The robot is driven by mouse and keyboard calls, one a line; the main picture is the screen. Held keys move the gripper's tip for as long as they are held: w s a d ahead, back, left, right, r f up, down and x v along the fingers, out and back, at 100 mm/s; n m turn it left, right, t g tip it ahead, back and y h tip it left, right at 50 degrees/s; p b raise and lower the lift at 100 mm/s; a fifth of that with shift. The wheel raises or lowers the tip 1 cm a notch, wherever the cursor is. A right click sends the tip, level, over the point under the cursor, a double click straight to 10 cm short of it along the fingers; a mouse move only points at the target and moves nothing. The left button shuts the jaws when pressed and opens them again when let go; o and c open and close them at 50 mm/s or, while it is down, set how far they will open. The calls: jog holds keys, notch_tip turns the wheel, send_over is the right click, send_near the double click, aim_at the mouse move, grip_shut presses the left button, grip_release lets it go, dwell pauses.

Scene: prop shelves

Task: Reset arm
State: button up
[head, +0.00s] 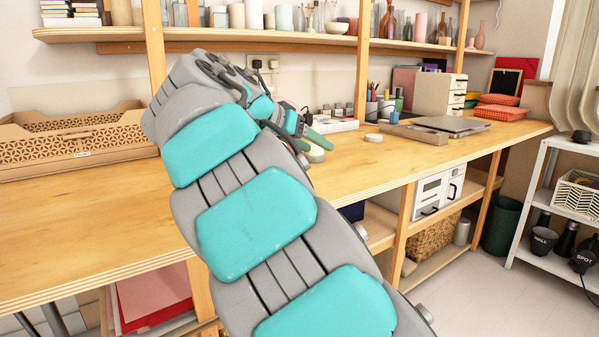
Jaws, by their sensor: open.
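My arm (255,225), grey with turquoise pads, rises from the bottom of the head view and bends at the upper left. My gripper (318,141) is at the far end, over the back part of the wooden worktop (365,167). Its greenish fingers point right and look apart, with nothing seen between them. It is small in the view and partly behind my arm, so its exact height above the worktop is hard to tell.
A wooden lattice crate (75,147) stands on the worktop at the left. A shallow tray (413,134), a laptop-like grey slab (452,125) and a drawer box (440,94) stand at the right. A shelf (255,38) with vases runs above.

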jog(key=s+d+f+n+g+y+p, duration=0.1)
jog(key=s+d+f+g, duration=0.2)
jog(key=s+d+f, duration=0.5)
jog(key=s+d+f+n+g+y+p, duration=0.1)
jog(key=s+d+f+g+y, duration=0.15)
jog(key=s+d+f, duration=0.55)
jog(key=s+a+f+n+g+y, duration=0.1)
jog(key=s+f, duration=0.3)
jog(key=s, duration=0.4)
jog(key=s+a+f+n+g+y, duration=0.1)
jog(key=s+f+g+y, duration=0.1)
jog(key=s+f, duration=0.3)
jog(key=s+a+f+n+g+y+p, duration=0.1)
jog(key=s+f, duration=0.4)
jog(key=s, duration=0.8)
jog(key=shift+n+g+y, duration=0.35)
jog(key=shift+n, duration=0.15)
